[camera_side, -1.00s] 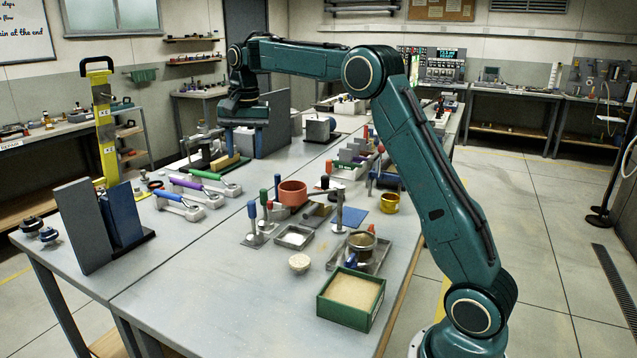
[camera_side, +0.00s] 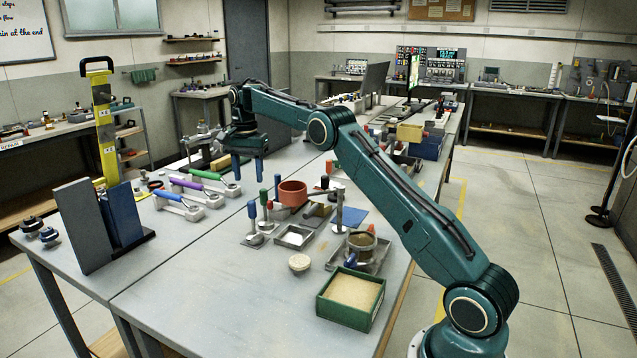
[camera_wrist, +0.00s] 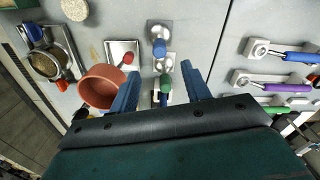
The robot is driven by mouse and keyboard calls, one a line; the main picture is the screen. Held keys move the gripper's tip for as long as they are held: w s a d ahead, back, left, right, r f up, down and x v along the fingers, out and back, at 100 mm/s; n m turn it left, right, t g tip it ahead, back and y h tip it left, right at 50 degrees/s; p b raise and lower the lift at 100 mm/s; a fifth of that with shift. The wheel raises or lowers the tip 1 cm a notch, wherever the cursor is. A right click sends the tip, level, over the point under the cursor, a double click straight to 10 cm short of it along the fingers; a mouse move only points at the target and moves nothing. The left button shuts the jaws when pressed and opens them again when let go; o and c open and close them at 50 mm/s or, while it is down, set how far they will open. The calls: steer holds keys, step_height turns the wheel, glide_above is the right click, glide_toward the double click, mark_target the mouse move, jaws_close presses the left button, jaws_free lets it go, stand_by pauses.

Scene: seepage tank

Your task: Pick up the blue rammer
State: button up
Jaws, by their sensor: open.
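The blue rammer (camera_side: 252,212) stands upright on the near table, its blue grip above a metal foot. It also shows from above in the wrist view (camera_wrist: 159,47), just beyond my fingertips. My gripper (camera_side: 248,178) is open and empty, pointing down. It hangs above the table, behind and above the blue rammer in the side view. In the wrist view my two blue fingers (camera_wrist: 160,73) are spread. A green rammer (camera_wrist: 165,84) shows between them.
A terracotta pot (camera_side: 293,192) stands right of the rammers, with a metal tray (camera_side: 294,237) in front. Tools with blue (camera_side: 168,196), purple (camera_side: 187,184) and green grips lie on rests at left. A green sand box (camera_side: 350,298) is near the front.

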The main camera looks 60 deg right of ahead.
mark_target(251, 202)
steer(key=shift+f, duration=4.2)
steer(key=shift+f, duration=2.6)
steer(key=shift+r, duration=0.1)
jaws_close()
